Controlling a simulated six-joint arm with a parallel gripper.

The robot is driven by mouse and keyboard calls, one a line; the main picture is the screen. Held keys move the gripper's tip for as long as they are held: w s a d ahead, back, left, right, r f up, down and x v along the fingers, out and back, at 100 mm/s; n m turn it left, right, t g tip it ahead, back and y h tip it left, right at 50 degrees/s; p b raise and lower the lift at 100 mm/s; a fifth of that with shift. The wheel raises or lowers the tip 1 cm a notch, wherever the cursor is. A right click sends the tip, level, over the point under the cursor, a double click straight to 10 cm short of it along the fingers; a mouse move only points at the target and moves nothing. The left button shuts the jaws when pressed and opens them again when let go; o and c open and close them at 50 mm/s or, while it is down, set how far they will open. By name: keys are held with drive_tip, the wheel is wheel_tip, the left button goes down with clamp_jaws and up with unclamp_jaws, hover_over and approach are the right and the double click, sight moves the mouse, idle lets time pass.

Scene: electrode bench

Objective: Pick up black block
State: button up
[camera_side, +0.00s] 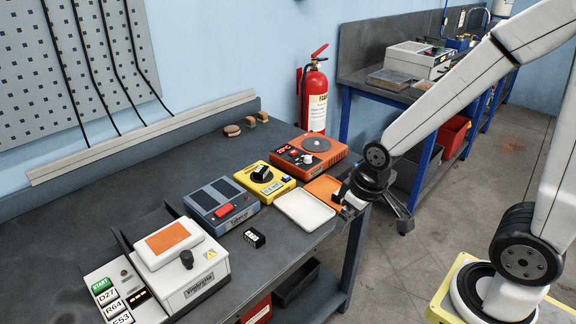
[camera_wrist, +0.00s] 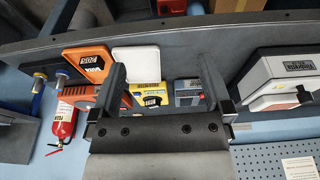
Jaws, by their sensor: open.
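The black block (camera_side: 254,237), small with white markings on its front face, lies on the dark bench top near the front edge in the side view. It stands apart in front of the blue-grey device. I cannot make it out in the wrist view. My gripper (camera_side: 349,207) is over the bench's right end, beside the white and orange trays, well to the right of the block. In the wrist view my gripper (camera_wrist: 161,66) has its two dark fingers wide apart, with no block held between them.
A white tray (camera_side: 306,211) and an orange tray (camera_side: 325,188) lie near my gripper. A yellow device (camera_side: 263,183), a blue-grey device (camera_side: 221,204), an orange hot plate (camera_side: 306,153) and a white instrument (camera_side: 181,265) surround the block's area. Bare bench lies around the block.

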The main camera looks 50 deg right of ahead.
drive_tip(key=n, duration=0.1)
drive_tip(key=n+t+h, duration=0.3)
drive_tip(key=n+h, duration=0.6)
drive_tip(key=n, duration=1.1)
approach(261, 171)
drive_tip(key=s+d, duration=0.1)
drive_tip(key=s, duration=0.1)
drive_tip(key=s+d+f, duration=0.1)
drive_tip(key=s+d, duration=0.1)
drive_tip(key=s, duration=0.1)
drive_tip(key=s+d+f, duration=0.1)
drive_tip(key=s+d, duration=0.1)
drive_tip(key=s, duration=0.1)
drive_tip(key=shift+s+f, duration=0.15)
drive_tip(key=shift+s, duration=0.05)
drive_tip(key=w+a+n+t, duration=0.1)
drive_tip(key=w+n, duration=0.1)
drive_tip(key=w+a+n+t, duration=0.1)
drive_tip(key=w+n, duration=0.1)
drive_tip(key=w, duration=0.1)
drive_tip(key=w+a+f+n+t, duration=0.1)
drive_tip(key=w+t, duration=0.1)
drive_tip(key=shift+w+a+n+h, duration=0.1)
drive_tip(key=shift+w+n+h, duration=0.1)
drive_tip(key=shift+n+h, duration=0.15)
drive_tip(key=shift+x, duration=1.35)
drive_tip(key=shift+w, duration=0.1)
drive_tip(key=shift+x, duration=2.5)
clamp_jaws()
